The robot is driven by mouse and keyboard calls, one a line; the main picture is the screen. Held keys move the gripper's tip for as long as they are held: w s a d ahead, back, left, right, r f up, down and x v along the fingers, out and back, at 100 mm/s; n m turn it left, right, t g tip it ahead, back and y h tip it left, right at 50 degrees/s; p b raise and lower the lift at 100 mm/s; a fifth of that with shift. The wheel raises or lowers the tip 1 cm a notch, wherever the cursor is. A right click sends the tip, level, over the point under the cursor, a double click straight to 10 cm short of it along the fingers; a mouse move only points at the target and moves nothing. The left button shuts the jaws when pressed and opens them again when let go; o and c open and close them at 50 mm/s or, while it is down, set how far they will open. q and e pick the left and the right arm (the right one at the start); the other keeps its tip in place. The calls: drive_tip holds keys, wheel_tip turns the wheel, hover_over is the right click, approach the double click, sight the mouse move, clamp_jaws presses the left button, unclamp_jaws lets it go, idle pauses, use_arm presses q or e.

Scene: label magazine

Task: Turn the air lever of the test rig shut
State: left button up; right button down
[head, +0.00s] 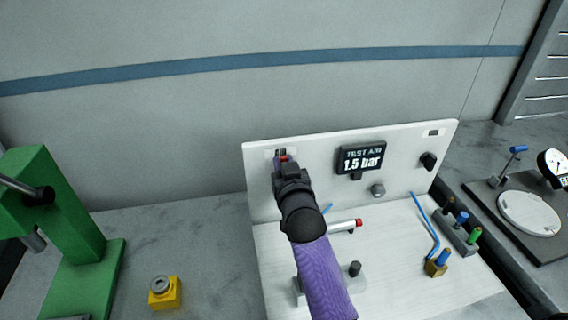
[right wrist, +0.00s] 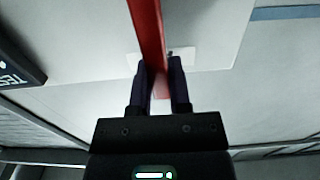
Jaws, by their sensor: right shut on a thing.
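The test rig has a white upright panel (head: 330,150) with a display (head: 361,160) that reads "TEST AIR 1.5 bar". The red air lever (right wrist: 148,35) runs up between my fingers in the right wrist view. In the head view only a small red bit of the lever (head: 284,158) shows at the panel's upper left; my gripper and arm hide the rest. My right gripper (right wrist: 161,82) is shut on the lever, with one dark finger on each side. It also shows in the head view (head: 286,166). My left gripper is not in view.
A black knob (head: 428,161) sits on the panel's right. A green press (head: 75,225) and yellow block (head: 165,293) stand left, a dial gauge (head: 553,165) right.

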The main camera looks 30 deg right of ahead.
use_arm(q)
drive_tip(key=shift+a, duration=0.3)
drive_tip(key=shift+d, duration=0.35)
